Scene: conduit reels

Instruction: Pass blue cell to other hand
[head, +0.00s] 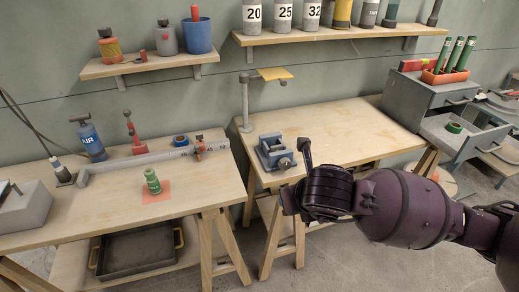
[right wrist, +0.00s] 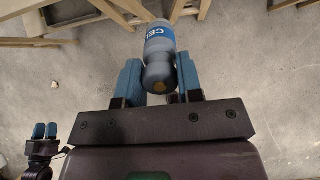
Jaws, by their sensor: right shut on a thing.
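The blue cell (right wrist: 160,50), a grey cylinder with a blue lettered band, is between the blue fingers of my right gripper (right wrist: 160,82) in the right wrist view. The gripper is shut on it, and the cell's far end points up the picture. My left gripper (right wrist: 45,131) shows small at the lower left of that view, apart from the cell. Its two blue fingertips appear side by side with nothing seen between them; the angle hides how far apart they are. In the head view my dark right arm comes in from the right; the cell does not show there.
Two wooden benches (head: 45,225) stand against the wall. The left one bears a green-topped part on an orange mat (head: 157,197), a blue air bottle (head: 91,142) and a grey rail. The right bench bears a blue vise (head: 272,154). Grey drawers (head: 415,101) stand at the right.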

